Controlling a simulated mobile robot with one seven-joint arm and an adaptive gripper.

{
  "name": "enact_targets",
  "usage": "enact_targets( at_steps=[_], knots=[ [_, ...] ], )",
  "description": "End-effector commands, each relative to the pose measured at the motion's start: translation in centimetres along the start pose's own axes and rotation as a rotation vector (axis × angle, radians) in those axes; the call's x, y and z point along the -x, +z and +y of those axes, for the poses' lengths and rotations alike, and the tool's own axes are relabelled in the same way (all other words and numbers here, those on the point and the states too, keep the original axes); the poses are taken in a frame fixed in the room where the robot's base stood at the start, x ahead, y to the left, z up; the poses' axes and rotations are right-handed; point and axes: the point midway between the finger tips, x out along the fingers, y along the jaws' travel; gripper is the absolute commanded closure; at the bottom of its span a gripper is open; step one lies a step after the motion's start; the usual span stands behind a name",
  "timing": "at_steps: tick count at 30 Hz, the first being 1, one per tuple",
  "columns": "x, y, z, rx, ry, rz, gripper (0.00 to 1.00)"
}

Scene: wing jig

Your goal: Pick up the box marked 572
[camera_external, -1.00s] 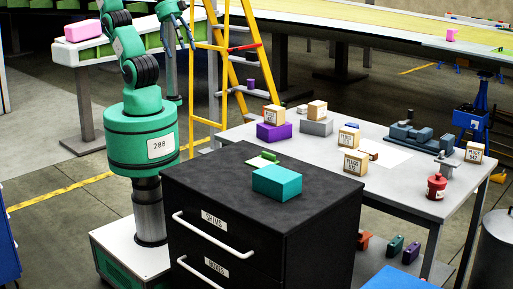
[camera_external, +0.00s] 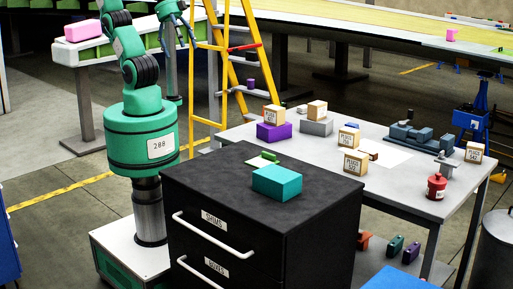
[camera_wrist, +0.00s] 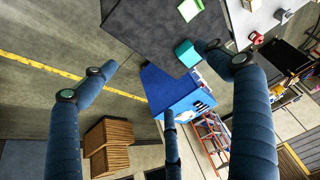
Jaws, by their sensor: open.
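Several small tan boxes with white labels are on the grey table in the external view. The front middle box (camera_external: 354,162) reads PLUGS with a number that may be 572, but the print is too small to be sure. Another labelled box (camera_external: 348,138) stands just behind it. One box (camera_external: 273,115) sits on a purple block, one (camera_external: 317,109) on a grey block, and one (camera_external: 475,152) at the table's right end. My gripper (camera_external: 181,43) hangs at the upper left, open, empty and far from these boxes. Its spread fingers also show in the wrist view (camera_wrist: 158,76).
A black drawer cabinet (camera_external: 240,190) with a teal box (camera_external: 277,182) on top stands before the table (camera_external: 310,151). A yellow ladder (camera_external: 208,75) stands between my arm and the table's far side. A red canister (camera_external: 437,187) and a blue-grey vise (camera_external: 411,136) are on the table.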

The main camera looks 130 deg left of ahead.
Motion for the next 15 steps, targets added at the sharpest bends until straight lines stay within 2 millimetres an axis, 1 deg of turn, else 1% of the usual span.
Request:
enact_targets(
  at_steps=[10,15],
  knots=[
    [0.0,-0.2,-0.1,0.000,0.000,-0.001,0.11],
    [-0.4,-1.6,-0.3,0.000,0.000,-0.007,0.11]
  ],
)
